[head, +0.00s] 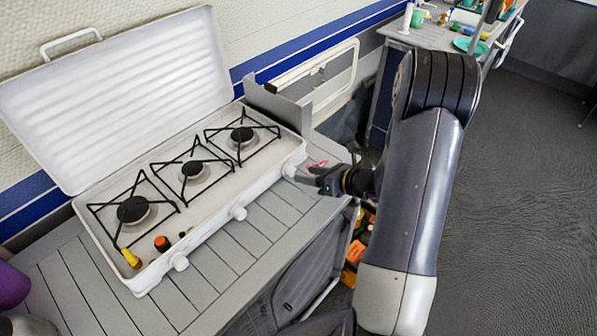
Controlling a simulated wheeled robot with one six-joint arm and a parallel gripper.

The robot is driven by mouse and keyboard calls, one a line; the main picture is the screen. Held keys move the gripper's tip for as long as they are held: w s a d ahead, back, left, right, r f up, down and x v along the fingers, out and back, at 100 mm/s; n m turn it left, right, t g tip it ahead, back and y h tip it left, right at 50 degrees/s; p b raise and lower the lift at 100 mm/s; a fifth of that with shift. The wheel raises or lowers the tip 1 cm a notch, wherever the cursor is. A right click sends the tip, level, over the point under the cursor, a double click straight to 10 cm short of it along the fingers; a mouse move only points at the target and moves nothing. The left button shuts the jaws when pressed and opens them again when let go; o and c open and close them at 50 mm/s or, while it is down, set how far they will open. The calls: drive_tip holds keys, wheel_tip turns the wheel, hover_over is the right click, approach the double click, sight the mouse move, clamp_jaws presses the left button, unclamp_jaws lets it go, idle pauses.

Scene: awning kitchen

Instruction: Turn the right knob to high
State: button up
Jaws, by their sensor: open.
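A white camping stove (205,238) with three burners stands on the grey slatted table, its lid raised at the back. White knobs sit along its front edge: the left knob (180,262), the middle knob (238,212) and the right knob (289,170). My gripper (302,175) is open at the stove's right front corner, with its fingertips at the right knob. I cannot tell whether they touch it. The gripper partly hides the knob, and its setting is too small to read.
A yellow item (131,258) and an orange-and-black item (162,243) lie at the stove's left end. A purple object (12,286) is at the left edge. The slatted table (235,262) is clear in front of the stove. Another table with dishes stands at the back right.

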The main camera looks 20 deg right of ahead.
sight(295, 172)
drive_tip(key=shift+x, duration=2.3)
drive_tip(key=c, duration=1)
drive_tip(key=shift+o, duration=0.2)
